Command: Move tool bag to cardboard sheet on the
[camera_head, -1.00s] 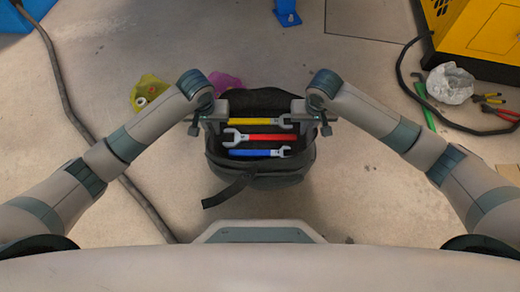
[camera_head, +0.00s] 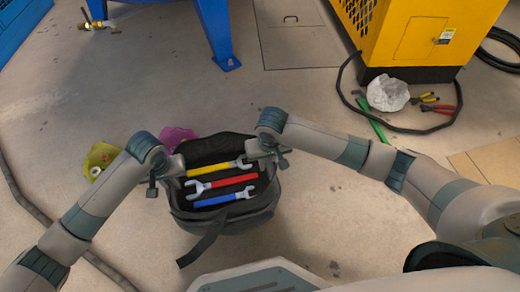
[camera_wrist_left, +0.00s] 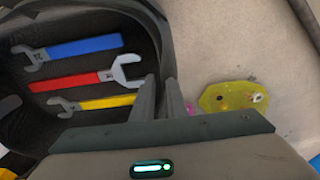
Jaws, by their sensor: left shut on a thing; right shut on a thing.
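The black tool bag (camera_head: 235,217) hangs or stands in front of me, open at the top, with a yellow, a red and a blue wrench inside. My left gripper (camera_head: 168,174) is shut on its left rim. My right gripper (camera_head: 268,156) is shut on its right rim. In the left wrist view the left fingers (camera_wrist_left: 161,103) straddle the bag's wall (camera_wrist_left: 150,25), beside the wrenches. Whether the bag touches the floor is unclear. A flat tan sheet (camera_head: 498,163), seemingly the cardboard, lies at the right edge, partly cut off.
A yellow machine (camera_head: 415,35) and a blue stand (camera_head: 218,35) stand at the back. A crumpled clear bag (camera_head: 388,94), pliers (camera_head: 440,107) and a black cable lie at right. Floor right of the bag is mostly clear.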

